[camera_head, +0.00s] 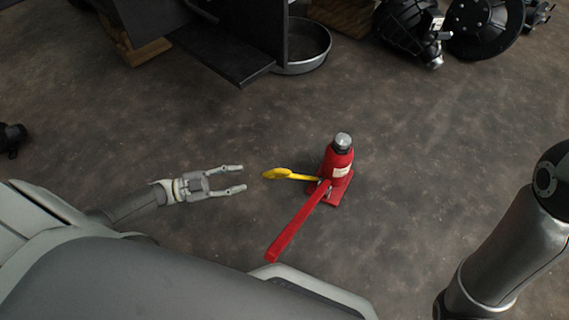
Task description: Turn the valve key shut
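A red bottle jack (338,163) stands upright on the floor near the middle of the view, with a silver top and a long red handle (297,224) slanting down to the left. The yellow valve key (290,175) sticks out from the jack's base to the left, its rounded end pointing at my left gripper. My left gripper (238,179) is open and empty, its two fingers pointing right, a short gap from the key's rounded end. My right arm shows at the right edge; its gripper is out of view.
A dark metal frame (230,50) and a round metal pan (304,48) stand at the back. Dark machine parts (484,26) lie at the upper right. A small black part (11,137) lies at the left edge. The floor around the jack is clear.

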